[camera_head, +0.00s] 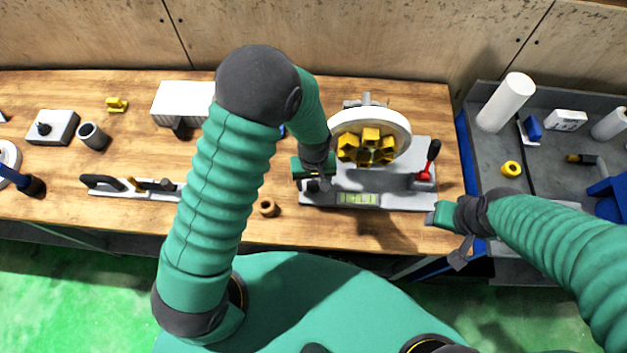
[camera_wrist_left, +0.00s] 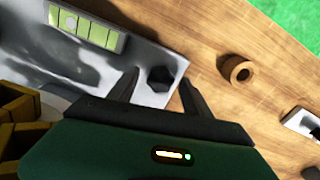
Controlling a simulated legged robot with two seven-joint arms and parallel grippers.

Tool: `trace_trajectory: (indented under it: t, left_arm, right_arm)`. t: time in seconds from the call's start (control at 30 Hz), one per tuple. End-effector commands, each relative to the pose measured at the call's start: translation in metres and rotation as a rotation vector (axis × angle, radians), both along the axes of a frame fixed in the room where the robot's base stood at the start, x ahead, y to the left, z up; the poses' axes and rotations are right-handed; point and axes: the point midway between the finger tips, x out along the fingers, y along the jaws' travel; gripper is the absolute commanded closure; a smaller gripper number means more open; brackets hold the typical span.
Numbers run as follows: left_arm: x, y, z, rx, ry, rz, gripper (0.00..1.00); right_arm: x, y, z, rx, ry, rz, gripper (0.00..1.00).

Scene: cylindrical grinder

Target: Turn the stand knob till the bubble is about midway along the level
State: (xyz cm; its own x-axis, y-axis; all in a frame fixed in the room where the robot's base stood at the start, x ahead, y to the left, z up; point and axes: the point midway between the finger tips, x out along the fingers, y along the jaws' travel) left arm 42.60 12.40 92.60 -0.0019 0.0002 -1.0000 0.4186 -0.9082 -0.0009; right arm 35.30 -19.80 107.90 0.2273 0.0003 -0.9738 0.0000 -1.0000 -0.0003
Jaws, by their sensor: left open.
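The stand (camera_head: 415,200) is a grey base carrying a white wheel (camera_head: 402,128) with a yellow hub. A yellow-green level (camera_head: 357,198) is set in its front edge; it also shows in the left wrist view (camera_wrist_left: 108,38). A pale round spot, apparently the bubble (camera_wrist_left: 70,21), lies toward the level's end away from the knob. The dark stand knob (camera_wrist_left: 160,78) is at the base's corner. My left gripper (camera_wrist_left: 159,84) is open, with a finger on each side of the knob; contact is unclear. My right gripper (camera_head: 447,236) hangs near the table's front edge, its jaws unclear.
A small brown ring (camera_head: 268,208) lies on the wooden table left of the stand. A red-handled lever (camera_head: 427,165) rises at the stand's right. A long handled tool (camera_head: 130,188) and a white box (camera_head: 183,101) are farther left. A grey side table (camera_head: 480,150) stands at right.

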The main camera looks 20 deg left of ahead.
Motion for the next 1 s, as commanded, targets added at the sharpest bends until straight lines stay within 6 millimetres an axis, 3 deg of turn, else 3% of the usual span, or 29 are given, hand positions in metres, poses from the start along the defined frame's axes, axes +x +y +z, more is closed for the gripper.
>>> trace_trajectory:
  t: [0.27, 0.7, 0.83, 1.0]
  left_arm:
    - [0.0, 0.0, -0.003, 0.0, 0.0, 0.0, 0.43]
    - [0.001, 0.0, -0.002, 0.0, -0.001, 0.0, 1.0]
    - [0.001, 0.0, -0.001, 0.0, -0.001, 0.032, 1.0]
    - [0.001, 0.0, 0.001, 0.002, -0.001, 0.309, 1.0]
  right_arm:
    - [0.0, 0.0, 0.0, 0.0, 0.0, 0.0, 0.49]
    - [0.0, 0.0, 0.0, 0.0, 0.0, 0.0, 0.49]
    - [0.0, 0.0, 0.002, 0.0, 0.0, 0.0, 0.49]
    - [0.0, 0.0, 0.013, 0.0, 0.0, 0.0, 0.49]
